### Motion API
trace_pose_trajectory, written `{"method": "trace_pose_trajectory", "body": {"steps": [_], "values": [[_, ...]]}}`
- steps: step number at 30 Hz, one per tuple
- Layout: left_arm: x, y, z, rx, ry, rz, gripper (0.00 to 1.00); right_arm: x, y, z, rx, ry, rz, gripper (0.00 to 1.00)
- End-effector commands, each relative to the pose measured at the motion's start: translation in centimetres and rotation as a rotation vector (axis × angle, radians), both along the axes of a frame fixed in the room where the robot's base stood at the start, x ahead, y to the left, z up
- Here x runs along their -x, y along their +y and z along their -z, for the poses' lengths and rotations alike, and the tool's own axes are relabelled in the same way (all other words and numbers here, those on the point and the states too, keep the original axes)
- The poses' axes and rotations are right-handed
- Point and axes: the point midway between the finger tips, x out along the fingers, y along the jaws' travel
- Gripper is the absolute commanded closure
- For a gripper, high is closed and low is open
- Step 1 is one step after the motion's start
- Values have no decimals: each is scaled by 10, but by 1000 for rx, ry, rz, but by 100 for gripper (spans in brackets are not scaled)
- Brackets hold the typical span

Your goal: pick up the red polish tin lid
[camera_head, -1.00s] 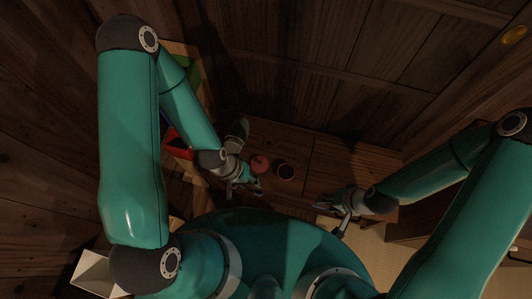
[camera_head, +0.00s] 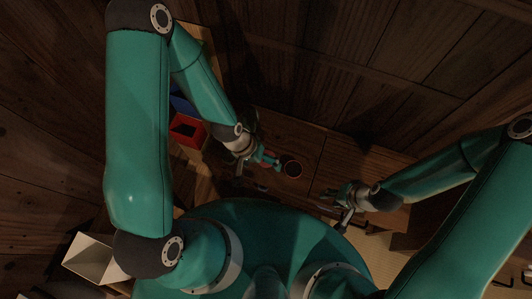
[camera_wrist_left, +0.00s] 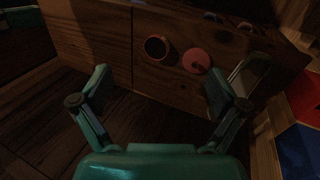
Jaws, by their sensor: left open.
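The red polish tin lid (camera_wrist_left: 196,61) is a flat red disc on a brown wooden surface in the left wrist view. It lies beside a round dark tin with a red rim (camera_wrist_left: 157,47). The tin also shows in the head view (camera_head: 292,169), where my left gripper mostly hides the lid. My left gripper (camera_wrist_left: 158,88) is open and empty. The lid lies beyond its fingers, nearer the right-hand finger in the wrist view, and looks apart from it. My right gripper (camera_head: 338,195) is to the right of the tin; its jaws are too dark and small to read.
A red box (camera_head: 187,129) and a blue one (camera_head: 181,104) stand left of my left forearm. A pale open box (camera_head: 92,257) is at lower left. A green-rimmed object (camera_wrist_left: 248,74) lies right of the lid. The wooden surface right of the tin looks clear.

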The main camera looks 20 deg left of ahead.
Motion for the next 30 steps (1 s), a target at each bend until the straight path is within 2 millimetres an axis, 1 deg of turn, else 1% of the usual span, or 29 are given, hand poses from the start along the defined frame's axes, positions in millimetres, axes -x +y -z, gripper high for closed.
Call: {"method": "trace_pose_trajectory", "body": {"steps": [1, 3, 7, 9, 12, 16, 19, 22, 26, 30], "values": [[-12, -4, 27, -5, -11, 43, 0, 0, 0, 36, 0, 1, 0, 60], [-27, -7, 42, -23, -12, 108, 0, 0, 0, 63, 0, 1, 0, 60], [-54, -5, 62, -97, -18, 220, 0, 0, 0, 110, 0, 1, 0, 60], [-68, -1, 68, -152, -25, 267, 0, 0, 0, 131, 0, 1, 0, 60], [-86, 6, 70, -233, -36, 312, 0, 0, 0, 156, 0, 1, 0, 60], [-102, 15, 67, -317, -50, 341, 0, 0, 0, 175, 0, 0, 0, 60], [-109, 20, 65, -354, -54, 349, 0, 0, 0, 181, 0, 0, 0, 60], [-110, 21, 71, -369, -54, 352, 0, 0, 0, 185, 0, 0, 0, 60], [-110, 22, 92, -369, -50, 352, 0, 0, 0, 190, 0, 0, 0, 60], [-109, 21, 124, -369, -48, 353, 0, 0, 0, 199, 0, 0, 0, 60]]}}
